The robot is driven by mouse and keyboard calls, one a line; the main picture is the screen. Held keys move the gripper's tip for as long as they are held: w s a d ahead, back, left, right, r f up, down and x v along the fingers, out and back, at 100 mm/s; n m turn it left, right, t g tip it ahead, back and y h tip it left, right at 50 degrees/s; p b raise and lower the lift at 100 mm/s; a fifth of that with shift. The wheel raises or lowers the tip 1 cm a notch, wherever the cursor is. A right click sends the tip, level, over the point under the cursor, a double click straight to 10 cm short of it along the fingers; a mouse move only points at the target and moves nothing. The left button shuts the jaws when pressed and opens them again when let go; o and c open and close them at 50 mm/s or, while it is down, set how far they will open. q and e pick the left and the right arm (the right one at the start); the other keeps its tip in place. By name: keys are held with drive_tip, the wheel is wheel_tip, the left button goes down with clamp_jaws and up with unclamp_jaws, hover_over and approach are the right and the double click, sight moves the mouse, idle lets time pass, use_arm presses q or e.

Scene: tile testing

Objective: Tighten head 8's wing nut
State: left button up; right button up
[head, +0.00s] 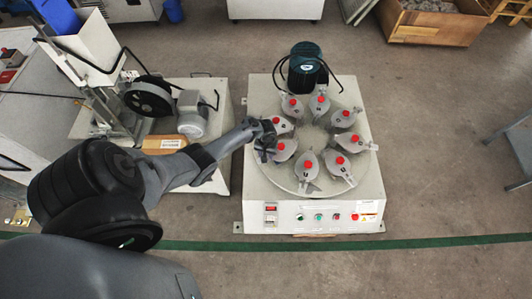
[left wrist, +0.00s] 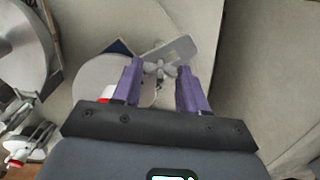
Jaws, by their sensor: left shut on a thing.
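The round testing table (head: 318,188) carries a ring of several grey heads with red knobs. My left gripper (head: 265,142) reaches in from the left, at the heads on the table's left side, next to the left head (head: 284,150). In the left wrist view, the purple fingers of my left gripper (left wrist: 161,82) stand on either side of a small grey wing nut (left wrist: 160,68) and are shut on it. A grey flat bracket (left wrist: 172,52) and a round grey disc (left wrist: 90,78) lie just behind it. The head's number is too small to read with certainty. My right gripper is out of view.
The machine's front panel (head: 335,217) has buttons and a switch. A green motor (head: 304,66) stands behind the table. Another machine with a black wheel (head: 150,96) and a brown box (head: 165,144) stands at left.

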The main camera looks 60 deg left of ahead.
use_arm(q)
drive_tip(key=m+p, duration=0.1)
drive_tip(key=m, duration=0.3)
drive_tip(key=shift+m, duration=0.3)
drive_tip(key=m, duration=0.3)
drive_tip(key=shift+m, duration=0.6)
drive_tip(key=o, duration=1.1)
drive_tip(key=shift+c, duration=0.2)
